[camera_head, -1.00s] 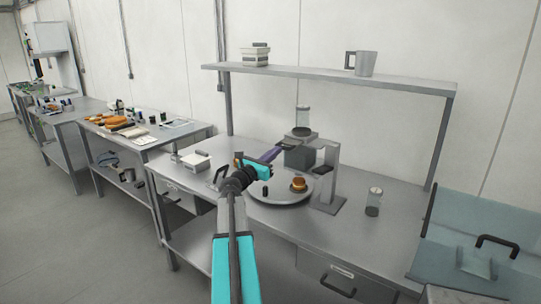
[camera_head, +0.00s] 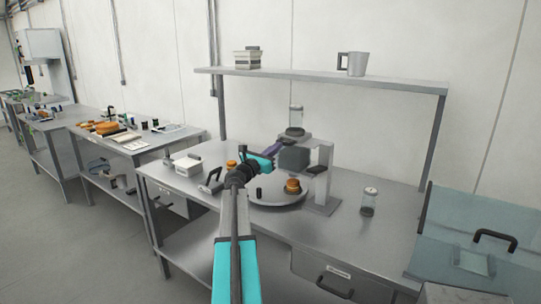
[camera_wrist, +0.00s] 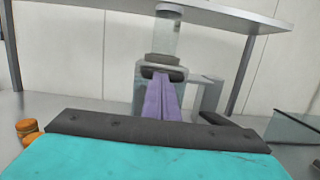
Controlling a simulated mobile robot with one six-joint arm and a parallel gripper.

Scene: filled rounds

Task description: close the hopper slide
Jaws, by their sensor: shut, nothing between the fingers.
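The hopper is a clear tube (camera_head: 296,118) on a dark collar above a grey block (camera_head: 294,158), held by a grey stand (camera_head: 323,175). In the wrist view, the tube (camera_wrist: 164,38) stands straight ahead, with a dark bar (camera_wrist: 162,73), possibly the slide's handle, on the block's front below it. My gripper (camera_head: 274,146) has purple fingers, shut and empty, pointing at the block. In the wrist view, the fingertips (camera_wrist: 162,80) overlap the lower edge of the dark bar. I cannot tell whether they touch it or how far the slide is out.
A round turntable (camera_head: 277,199) below carries filled buns (camera_head: 292,186) and a small dark cylinder (camera_head: 259,193). A dark paddle (camera_head: 317,169) juts from the stand. A glass jar (camera_head: 369,201) stands to the right. A shelf (camera_head: 330,79) spans overhead.

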